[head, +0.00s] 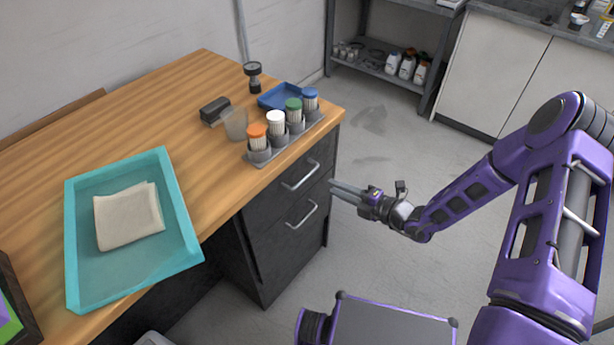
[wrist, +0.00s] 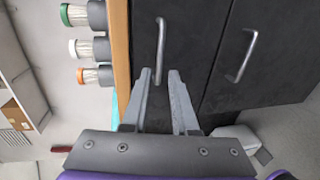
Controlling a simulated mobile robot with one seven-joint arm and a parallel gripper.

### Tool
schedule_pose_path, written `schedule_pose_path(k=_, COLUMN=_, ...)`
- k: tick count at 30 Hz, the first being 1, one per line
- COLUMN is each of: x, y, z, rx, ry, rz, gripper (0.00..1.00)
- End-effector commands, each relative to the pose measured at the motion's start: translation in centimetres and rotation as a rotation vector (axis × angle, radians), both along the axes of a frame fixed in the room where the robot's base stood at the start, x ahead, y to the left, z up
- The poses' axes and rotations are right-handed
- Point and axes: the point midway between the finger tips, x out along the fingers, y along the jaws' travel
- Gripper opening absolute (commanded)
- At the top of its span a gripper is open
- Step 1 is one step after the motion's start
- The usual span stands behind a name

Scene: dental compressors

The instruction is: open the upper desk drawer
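The upper desk drawer (head: 283,187) is dark and sits flush in the cabinet under the desktop's right end. Its silver bar handle (head: 300,175) also shows in the wrist view (wrist: 159,50), where the picture is turned sideways. My gripper (head: 332,189) is out in front of the drawers, pointing at them, with its tips apart from the handle in the head view. In the wrist view the two grey fingers (wrist: 161,76) are parted, and the near end of the upper handle lines up in the gap between them. Nothing is held.
The lower drawer handle (head: 302,214) is just below and also shut in. On the wooden desktop (head: 190,85) stand a rack of capped containers (head: 285,137), a blue tray (head: 277,96) and a teal tray (head: 188,245) with a cloth. The floor right of the drawers is clear.

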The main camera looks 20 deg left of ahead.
Motion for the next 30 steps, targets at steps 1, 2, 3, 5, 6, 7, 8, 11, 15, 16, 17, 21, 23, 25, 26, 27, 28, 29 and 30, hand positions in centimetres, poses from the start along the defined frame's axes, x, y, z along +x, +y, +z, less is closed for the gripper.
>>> schedule_pose_path(k=1, x=0.4, y=1.1, z=-0.4, rx=0.000, ry=0.000, rz=0.004, gripper=0.27)
schedule_pose_path(k=2, x=0.6, y=1.7, z=-0.5, rx=0.000, ry=-0.001, rz=0.004, gripper=0.27)
schedule_pose_path(k=3, x=0.9, y=2.5, z=-0.7, rx=-0.001, ry=-0.001, rz=0.003, gripper=0.27)
schedule_pose_path(k=5, x=1.5, y=3.7, z=-1.0, rx=-0.001, ry=-0.002, rz=0.004, gripper=0.27)
schedule_pose_path(k=6, x=1.7, y=4.6, z=-1.2, rx=-0.002, ry=-0.002, rz=0.005, gripper=0.27)
schedule_pose_path(k=7, x=2.0, y=5.1, z=-1.3, rx=-0.001, ry=-0.002, rz=0.005, gripper=0.27)
schedule_pose_path(k=8, x=2.2, y=5.6, z=-1.4, rx=-0.002, ry=-0.002, rz=0.004, gripper=0.27)
schedule_pose_path(k=11, x=2.9, y=7.3, z=-1.8, rx=-0.002, ry=-0.002, rz=0.004, gripper=0.27)
schedule_pose_path(k=15, x=3.7, y=8.9, z=-2.2, rx=-0.003, ry=-0.002, rz=0.003, gripper=0.27)
schedule_pose_path(k=16, x=3.8, y=9.1, z=-2.2, rx=-0.003, ry=-0.002, rz=0.002, gripper=0.27)
schedule_pose_path(k=17, x=3.9, y=9.3, z=-2.2, rx=-0.003, ry=-0.001, rz=0.001, gripper=0.27)
schedule_pose_path(k=21, x=4.1, y=9.9, z=-2.3, rx=-0.003, ry=-0.002, rz=0.001, gripper=0.27)
schedule_pose_path(k=23, x=4.1, y=9.9, z=-2.3, rx=-0.003, ry=-0.002, rz=0.001, gripper=0.27)
schedule_pose_path(k=25, x=4.1, y=9.9, z=-2.3, rx=-0.003, ry=-0.002, rz=0.001, gripper=0.27)
schedule_pose_path(k=26, x=4.1, y=9.9, z=-2.3, rx=-0.003, ry=-0.002, rz=0.001, gripper=0.27)
schedule_pose_path(k=27, x=4.1, y=9.9, z=-2.3, rx=-0.003, ry=-0.002, rz=0.001, gripper=0.27)
schedule_pose_path(k=28, x=4.1, y=9.9, z=-2.3, rx=-0.003, ry=-0.002, rz=0.001, gripper=0.27)
schedule_pose_path(k=29, x=4.1, y=9.9, z=-2.3, rx=-0.003, ry=-0.002, rz=0.001, gripper=0.25)
schedule_pose_path(k=30, x=4.1, y=9.9, z=-2.3, rx=-0.003, ry=-0.002, rz=0.001, gripper=0.18)
